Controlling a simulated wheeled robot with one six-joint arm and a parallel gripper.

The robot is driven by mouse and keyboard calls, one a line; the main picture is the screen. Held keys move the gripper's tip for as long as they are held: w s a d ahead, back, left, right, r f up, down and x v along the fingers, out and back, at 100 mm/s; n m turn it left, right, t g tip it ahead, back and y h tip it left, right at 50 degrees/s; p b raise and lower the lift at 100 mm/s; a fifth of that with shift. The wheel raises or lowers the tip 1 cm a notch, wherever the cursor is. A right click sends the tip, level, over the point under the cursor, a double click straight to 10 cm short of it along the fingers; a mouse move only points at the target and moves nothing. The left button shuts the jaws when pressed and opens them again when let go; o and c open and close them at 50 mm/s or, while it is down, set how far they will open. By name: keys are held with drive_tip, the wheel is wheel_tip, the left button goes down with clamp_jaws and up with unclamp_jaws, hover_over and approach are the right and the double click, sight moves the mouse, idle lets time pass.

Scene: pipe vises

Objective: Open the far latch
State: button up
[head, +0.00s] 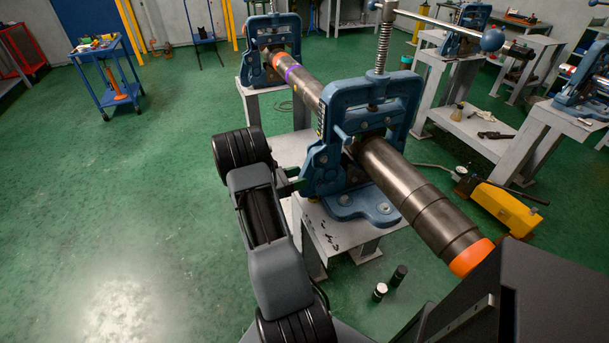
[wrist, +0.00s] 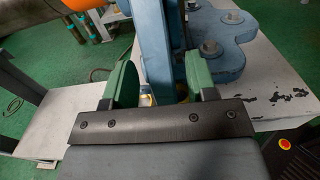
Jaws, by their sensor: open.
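Two blue vises hold one long dark pipe (head: 408,186). The far vise (head: 271,50) is small at the back, and its latch is too small to make out. The near vise (head: 398,100) stands on a grey stand; a short blue lever (head: 341,134) sticks out on its left side. My gripper (head: 293,184) is beside the near vise's left side, low down, and is open. In the wrist view its green fingers (wrist: 166,84) stand apart, with a blue upright part of the vise (wrist: 155,45) between and beyond them. Whether they touch it is hidden.
The near stand's top (wrist: 283,85) lies to the right in the wrist view. A blue cart (head: 103,75) stands at the far left. The green floor on the left is clear.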

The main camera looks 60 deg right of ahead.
drive_tip(key=shift+x, duration=1.2)
drive_tip(key=shift+c, duration=0.5)
clamp_jaws()
